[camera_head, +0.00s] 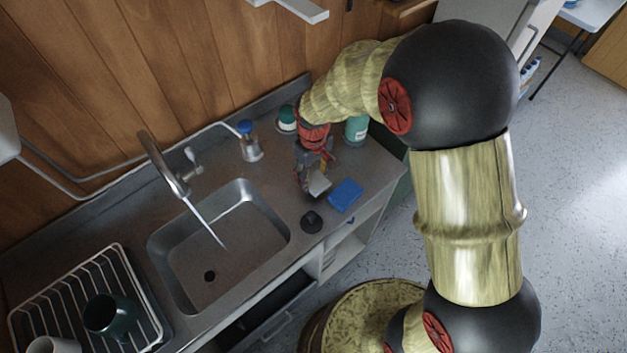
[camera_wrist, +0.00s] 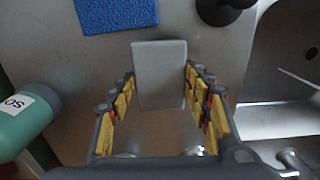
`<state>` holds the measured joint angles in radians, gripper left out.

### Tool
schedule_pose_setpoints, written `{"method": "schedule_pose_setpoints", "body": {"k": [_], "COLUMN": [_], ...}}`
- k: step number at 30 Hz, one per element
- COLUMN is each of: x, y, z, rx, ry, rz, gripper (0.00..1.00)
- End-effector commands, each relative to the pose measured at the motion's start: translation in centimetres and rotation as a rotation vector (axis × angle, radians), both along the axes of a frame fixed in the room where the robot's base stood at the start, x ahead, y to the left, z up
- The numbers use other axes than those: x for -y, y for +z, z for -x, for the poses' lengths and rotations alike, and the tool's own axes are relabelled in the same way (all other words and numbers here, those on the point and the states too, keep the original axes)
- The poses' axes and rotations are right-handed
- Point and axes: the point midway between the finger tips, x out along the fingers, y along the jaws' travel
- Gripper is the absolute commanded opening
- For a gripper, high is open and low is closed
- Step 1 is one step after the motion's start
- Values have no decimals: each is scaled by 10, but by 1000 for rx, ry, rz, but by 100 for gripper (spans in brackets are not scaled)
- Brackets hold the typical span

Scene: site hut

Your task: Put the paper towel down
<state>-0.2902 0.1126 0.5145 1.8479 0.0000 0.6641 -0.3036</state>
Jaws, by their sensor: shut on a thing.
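My gripper (camera_head: 316,186) points down over the counter to the right of the sink. Its fingers, seen in the wrist view (camera_wrist: 160,85), are on both sides of a pale, flat-faced block, which I take to be the paper towel (camera_wrist: 160,60). The gripper is shut on it.
A blue sponge (camera_head: 346,195) and a black plug-like object (camera_head: 312,222) lie close by, near the front edge. A green bottle (camera_head: 356,130), a green-capped jar (camera_head: 287,118) and a blue-capped bottle (camera_head: 248,142) stand behind. The sink (camera_head: 220,240) and dish rack (camera_head: 120,262) are left.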

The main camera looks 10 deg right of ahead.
Motion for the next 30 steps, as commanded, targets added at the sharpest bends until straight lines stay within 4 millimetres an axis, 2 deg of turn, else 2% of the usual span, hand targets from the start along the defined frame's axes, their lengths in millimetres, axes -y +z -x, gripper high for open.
{"method": "schedule_pose_setpoints", "body": {"k": [1, 4, 16, 17, 26, 30], "x": [0, 0, 0, 0, 0, 0], "y": [-12, -24, -28, -29, -28, -28], "z": [2, 2, 2, 2, 2, 2], "rx": [-5, -5, -2, -2, -2, -2], "ry": [0, 0, 0, 0, 0, 0], "rz": [2, 1, 0, 0, 0, 0], "gripper": [29, 29, 29, 50, 67, 67]}}
